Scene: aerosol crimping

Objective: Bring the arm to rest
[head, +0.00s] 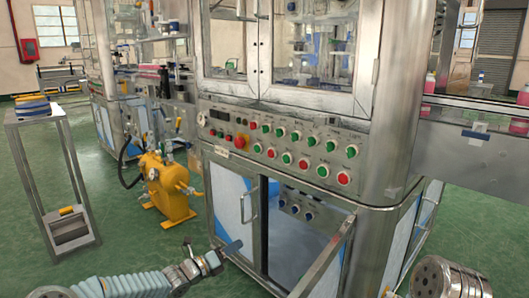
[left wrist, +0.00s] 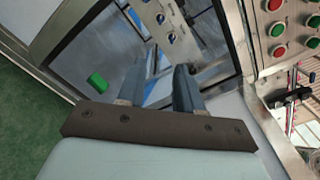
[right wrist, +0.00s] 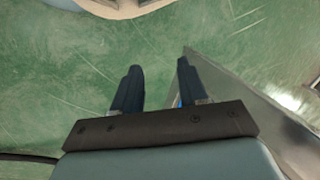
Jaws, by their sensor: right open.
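My left gripper (head: 231,248) is at the lower middle of the head view, in front of the machine's lower cabinet. In the left wrist view its two fingers (left wrist: 158,88) stand apart with nothing between them. The right gripper shows in the right wrist view (right wrist: 155,88), fingers apart and empty above the green floor. It does not show in the head view, where only part of my right arm enters at the lower right corner.
The crimping machine has a button panel (head: 290,150) above a lower cabinet with an open door (head: 326,255). Knobs (head: 295,208) show inside. A yellow pump (head: 165,188) and a metal stand (head: 40,112) are at left. Green floor (head: 125,235) is clear between them and my arm.

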